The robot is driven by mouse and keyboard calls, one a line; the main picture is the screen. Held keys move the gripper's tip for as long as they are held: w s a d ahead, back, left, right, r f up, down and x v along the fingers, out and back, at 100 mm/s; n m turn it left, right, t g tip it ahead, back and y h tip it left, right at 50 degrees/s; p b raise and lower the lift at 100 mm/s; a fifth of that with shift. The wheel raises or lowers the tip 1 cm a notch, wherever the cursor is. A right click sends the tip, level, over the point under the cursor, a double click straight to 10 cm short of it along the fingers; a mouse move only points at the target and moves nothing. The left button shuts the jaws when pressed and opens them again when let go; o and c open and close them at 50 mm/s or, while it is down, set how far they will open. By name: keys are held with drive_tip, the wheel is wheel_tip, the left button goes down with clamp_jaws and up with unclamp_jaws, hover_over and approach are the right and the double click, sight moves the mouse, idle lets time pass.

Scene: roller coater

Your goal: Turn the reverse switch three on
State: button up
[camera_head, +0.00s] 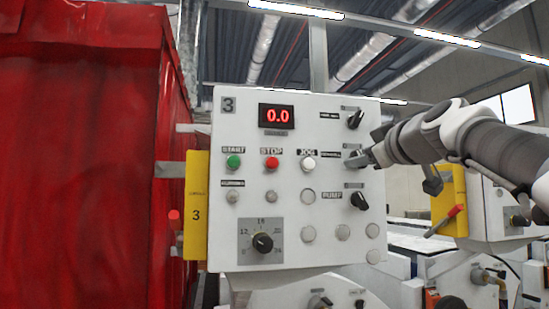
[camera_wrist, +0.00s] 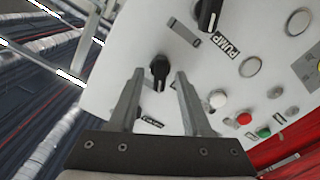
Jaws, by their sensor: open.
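The control panel (camera_head: 290,235) marked 3 stands upright in front of me. It carries three black rotary knobs in its right column. The middle knob, which I take for the reverse switch (camera_wrist: 159,67), shows in the wrist view just beyond and between my open fingertips. Its handle lies roughly up-down in that picture. In the head view my gripper (camera_head: 362,160) largely covers it, at the panel's right edge. My gripper (camera_wrist: 161,75) is open and empty, with a finger on each side of the knob. I cannot tell whether either finger touches it.
The pump knob (camera_head: 358,200) is below, the top knob (camera_head: 354,119) above. Green start (camera_head: 233,161), red stop (camera_head: 271,162) and white jog (camera_head: 308,163) buttons are left. The display (camera_head: 277,116) reads 0.0. A red machine cover (camera_head: 80,150) fills the far left.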

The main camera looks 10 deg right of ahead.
clamp_jaws()
drive_tip(key=shift+m, duration=0.3)
drive_tip(key=m, duration=1.1)
drive_tip(key=shift+d, duration=0.25)
drive_tip(key=shift+m, duration=0.3)
idle(0.4)
unclamp_jaws()
drive_tip(key=shift+s, duration=0.1)
